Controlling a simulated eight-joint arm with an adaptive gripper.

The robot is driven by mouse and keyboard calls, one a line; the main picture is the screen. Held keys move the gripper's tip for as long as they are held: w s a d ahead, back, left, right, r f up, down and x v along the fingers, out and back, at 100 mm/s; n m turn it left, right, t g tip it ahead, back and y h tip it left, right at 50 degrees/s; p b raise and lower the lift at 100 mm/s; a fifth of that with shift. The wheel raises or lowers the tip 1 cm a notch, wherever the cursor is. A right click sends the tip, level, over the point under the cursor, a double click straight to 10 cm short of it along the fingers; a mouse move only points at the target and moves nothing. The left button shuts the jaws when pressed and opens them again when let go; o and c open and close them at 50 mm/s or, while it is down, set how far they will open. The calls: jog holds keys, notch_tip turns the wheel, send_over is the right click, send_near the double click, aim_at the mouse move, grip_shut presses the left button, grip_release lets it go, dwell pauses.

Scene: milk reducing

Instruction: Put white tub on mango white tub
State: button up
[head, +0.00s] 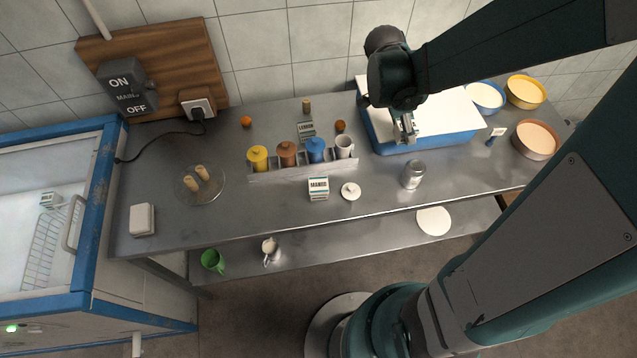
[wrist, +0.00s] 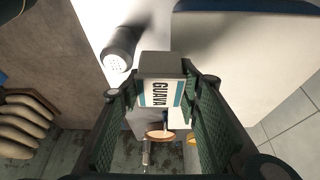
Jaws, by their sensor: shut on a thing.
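My gripper (head: 407,130) is over the blue-sided box with the white top, at the right of the counter. In the wrist view my gripper (wrist: 160,92) is shut on a white tub (wrist: 162,72) with a blue band, labelled GUAVA. This tub is hard to make out in the head view against the white box top. The mango white tub (head: 318,189) stands upright near the counter's front edge, left of and nearer the front than my gripper. Its top looks clear.
A rack (head: 304,166) of coloured canisters stands behind the mango tub. A white lidded pot (head: 350,191) and a grey can (head: 413,175) are to its right. A lemon tub (head: 306,131) stands behind the rack. Bowls (head: 535,139) are at the right.

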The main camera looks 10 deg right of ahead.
jog(key=s+a+r, duration=0.2)
jog(key=a, duration=1.1)
jog(key=r+p, duration=0.1)
jog(key=p, duration=0.1)
send_over(324, 184)
jog(key=shift+a+r+n, duration=0.3)
jog(key=shift+a, duration=0.55)
jog(key=shift+f+b, duration=0.55)
jog(key=shift+f, duration=2.4)
jog(key=shift+f+b, duration=0.3)
jog(key=shift+f, duration=1.75)
jog(key=shift+f, duration=0.2)
